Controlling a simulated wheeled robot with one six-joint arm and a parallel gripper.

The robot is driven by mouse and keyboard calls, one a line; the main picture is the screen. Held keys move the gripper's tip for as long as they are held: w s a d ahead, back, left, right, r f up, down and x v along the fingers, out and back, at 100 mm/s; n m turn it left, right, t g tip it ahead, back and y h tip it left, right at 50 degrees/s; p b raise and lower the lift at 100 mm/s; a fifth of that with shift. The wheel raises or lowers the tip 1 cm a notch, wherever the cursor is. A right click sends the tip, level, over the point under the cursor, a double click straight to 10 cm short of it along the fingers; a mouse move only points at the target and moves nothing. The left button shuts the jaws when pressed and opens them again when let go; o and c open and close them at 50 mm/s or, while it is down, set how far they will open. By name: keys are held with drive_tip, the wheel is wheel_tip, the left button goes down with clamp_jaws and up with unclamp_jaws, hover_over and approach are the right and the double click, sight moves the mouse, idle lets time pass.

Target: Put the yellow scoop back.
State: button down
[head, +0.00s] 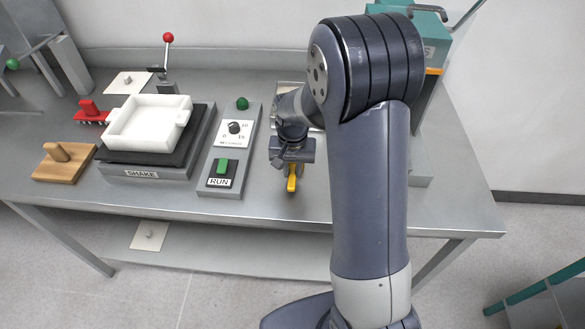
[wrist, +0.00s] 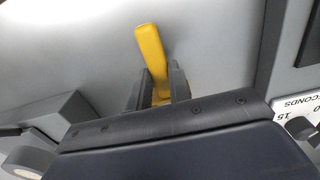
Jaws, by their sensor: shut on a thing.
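The rest of the scoop is hidden behind the gripper. In the head view the scoop hangs over the table top just right of the RUN panel; I cannot tell whether it touches the surface. A metal container (head: 291,89) shows partly behind my arm.
The RUN panel (head: 208,188) with its dial and green button stands left of my gripper. Further left is a white tray (head: 131,141) on the SHAKE base (head: 188,168). A wooden block with a knob (head: 70,174) and a red-handled piece (head: 90,117) lie at the left.

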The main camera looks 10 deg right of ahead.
sight(293, 173)
drive_tip(key=shift+f, duration=0.1)
drive_tip(key=c, duration=1.8)
unclamp_jaws()
drive_tip(key=shift+f, duration=0.1)
drive_tip(key=o, duration=0.5)
wheel_tip(293, 173, up, 12)
drive_tip(key=shift+r, duration=0.2)
